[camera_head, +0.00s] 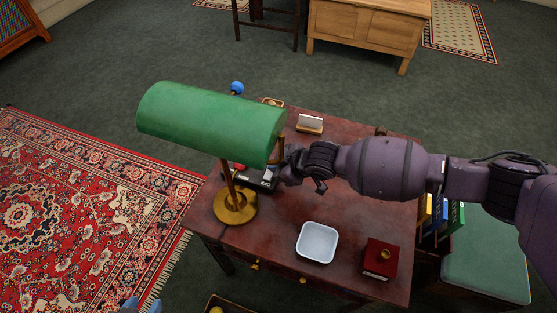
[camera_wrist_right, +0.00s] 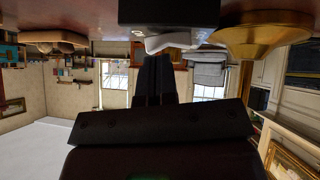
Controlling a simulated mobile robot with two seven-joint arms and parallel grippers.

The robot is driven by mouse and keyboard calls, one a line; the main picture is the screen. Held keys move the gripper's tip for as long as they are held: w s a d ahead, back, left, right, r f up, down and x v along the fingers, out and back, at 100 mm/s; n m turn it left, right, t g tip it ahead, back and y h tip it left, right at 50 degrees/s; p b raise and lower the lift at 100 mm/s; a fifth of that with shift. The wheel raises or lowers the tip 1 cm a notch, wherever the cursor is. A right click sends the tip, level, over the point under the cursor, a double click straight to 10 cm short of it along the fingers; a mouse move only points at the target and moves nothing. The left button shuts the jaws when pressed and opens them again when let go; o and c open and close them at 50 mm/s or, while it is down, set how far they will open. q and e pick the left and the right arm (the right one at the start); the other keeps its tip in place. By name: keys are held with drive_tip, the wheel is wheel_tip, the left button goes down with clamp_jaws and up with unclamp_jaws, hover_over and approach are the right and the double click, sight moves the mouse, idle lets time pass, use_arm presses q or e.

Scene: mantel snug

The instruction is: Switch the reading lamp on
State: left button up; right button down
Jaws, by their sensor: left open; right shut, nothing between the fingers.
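The reading lamp, with a green half-cylinder shade (camera_head: 212,119), stands on the desk. Its round brass base (camera_head: 235,207) also shows at the upper right of the right wrist view (camera_wrist_right: 262,32). A dark box (camera_head: 262,178) sits beside the lamp's stem, partly hidden. A dark block (camera_wrist_right: 165,12), likely this box, fills the top of the upside-down right wrist view, with a pale curved piece (camera_wrist_right: 170,42) at its edge. My right gripper (camera_head: 286,177) is shut and empty beside the box; contact is unclear. Its fingers (camera_wrist_right: 153,68) point toward the pale piece. No glow shows under the shade. My left gripper is not seen.
A white square dish (camera_head: 317,242) and a red box (camera_head: 380,261) occupy the desk's near side. A card holder (camera_head: 309,124) stands at the back. The desk's middle is clear below my right arm. A green-topped stool (camera_head: 485,262) stands to the right.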

drive_tip(key=shift+f, duration=0.25)
